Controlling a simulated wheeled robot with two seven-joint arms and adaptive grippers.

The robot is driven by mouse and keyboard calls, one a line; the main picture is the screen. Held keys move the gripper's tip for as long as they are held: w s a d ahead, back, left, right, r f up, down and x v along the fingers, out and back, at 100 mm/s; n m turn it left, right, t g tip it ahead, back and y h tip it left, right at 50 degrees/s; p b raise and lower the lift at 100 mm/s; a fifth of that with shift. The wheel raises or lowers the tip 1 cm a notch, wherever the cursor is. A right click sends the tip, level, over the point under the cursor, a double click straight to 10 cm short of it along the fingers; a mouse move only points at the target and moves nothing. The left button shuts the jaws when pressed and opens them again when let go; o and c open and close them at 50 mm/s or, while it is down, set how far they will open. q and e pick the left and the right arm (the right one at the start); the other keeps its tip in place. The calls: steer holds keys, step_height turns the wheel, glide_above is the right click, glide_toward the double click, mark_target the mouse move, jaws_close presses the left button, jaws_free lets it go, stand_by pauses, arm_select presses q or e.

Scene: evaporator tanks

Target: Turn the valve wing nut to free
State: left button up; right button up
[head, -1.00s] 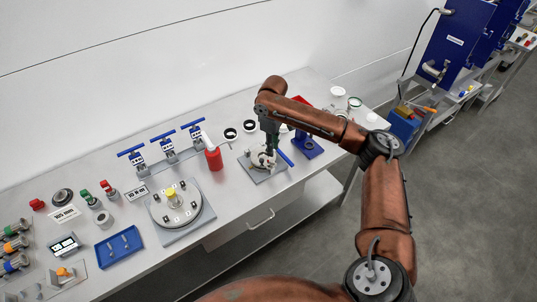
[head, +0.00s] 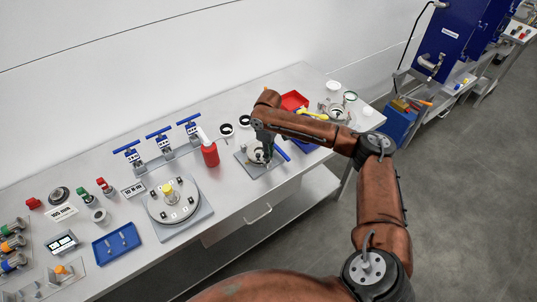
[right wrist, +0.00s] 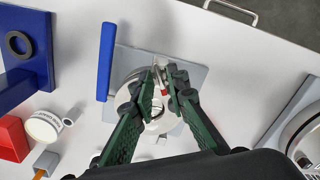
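The valve stands on a grey square plate (head: 243,163) near the front edge of the bench. In the right wrist view the plate (right wrist: 192,75) carries a round, pale metal valve body (right wrist: 128,92), with a long blue bar (right wrist: 106,62) beside it. My right gripper (head: 266,158) points down over the valve. In the right wrist view its green fingers (right wrist: 164,82) converge over the valve body, their tips a small gap apart. A small silver piece with a red spot (right wrist: 165,93) shows between them, partly hidden. I cannot tell whether the fingers touch it. My left gripper is out of view.
A red bottle (head: 210,155) and a round dial fixture (head: 172,202) stand left of the valve. A blue fixture (head: 306,143), a red tray (head: 294,100) and several small parts lie to its right. A drawer handle (right wrist: 232,10) is on the bench front.

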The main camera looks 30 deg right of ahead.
jaws_close()
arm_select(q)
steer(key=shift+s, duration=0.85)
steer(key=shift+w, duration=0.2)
